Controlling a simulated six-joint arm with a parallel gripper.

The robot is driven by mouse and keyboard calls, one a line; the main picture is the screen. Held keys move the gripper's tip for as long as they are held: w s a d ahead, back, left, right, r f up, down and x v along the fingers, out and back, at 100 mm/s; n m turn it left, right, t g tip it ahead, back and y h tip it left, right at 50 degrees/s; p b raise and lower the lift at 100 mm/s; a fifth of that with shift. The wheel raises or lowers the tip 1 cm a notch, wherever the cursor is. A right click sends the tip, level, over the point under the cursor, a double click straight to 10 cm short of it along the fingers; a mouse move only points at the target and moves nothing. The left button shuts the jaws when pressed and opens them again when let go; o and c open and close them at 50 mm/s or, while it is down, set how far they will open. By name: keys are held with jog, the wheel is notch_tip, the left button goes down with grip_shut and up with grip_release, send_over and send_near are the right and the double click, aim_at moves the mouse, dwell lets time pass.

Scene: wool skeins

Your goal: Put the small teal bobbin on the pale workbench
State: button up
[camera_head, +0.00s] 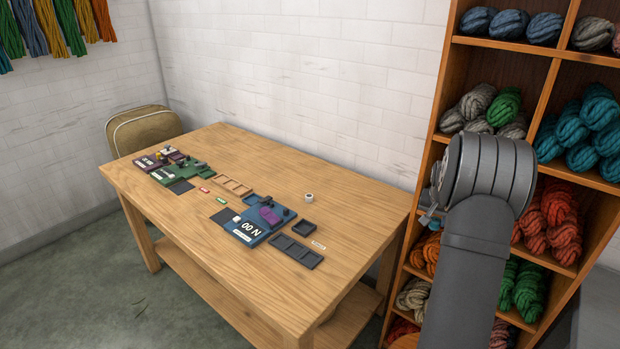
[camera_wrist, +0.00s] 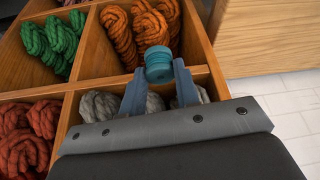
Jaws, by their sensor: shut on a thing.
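The small teal bobbin (camera_wrist: 158,66) is held between the two fingertips of my gripper (camera_wrist: 158,76) in the wrist view. My gripper is shut on it, in front of the shelf cubbies of wool. In the head view my arm stands in front of the shelf and mostly hides my gripper; I cannot make out the bobbin there. The pale workbench (camera_head: 365,208) stands to the left of my arm, with a wooden top. Its edge is not clearly identifiable in the wrist view.
The wooden shelf (camera_head: 549,95) holds skeins in several colours, close to my arm. On the bench lie a blue board (camera_head: 243,233), dark trays (camera_head: 297,251), a small white cup-like thing (camera_head: 309,197), and green and purple boards. The bench's right end is largely clear.

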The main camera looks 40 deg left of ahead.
jog(key=s+a+f+n+g+y, duration=0.1)
jog(key=s+a+n, duration=0.25)
jog(key=a, duration=0.75)
jog(key=s+a+n+g+y, duration=0.15)
jog(key=a+n, duration=0.35)
jog(key=a, duration=0.6)
send_over(328, 225)
jog(key=s+d, duration=0.1)
jog(key=d, duration=0.1)
jog(key=shift+t, duration=0.25)
jog(key=f, duration=0.7)
jog(key=shift+a+f, duration=0.1)
jog(key=shift+a, duration=0.15)
jog(key=shift+f, duration=1.95)
jog(key=shift+f, duration=0.1)
jog(key=o, duration=0.5)
jog(key=shift+f, duration=0.1)
jog(key=o, duration=0.4)
jog(key=shift+o, duration=0.2)
jog(key=v, duration=1.2)
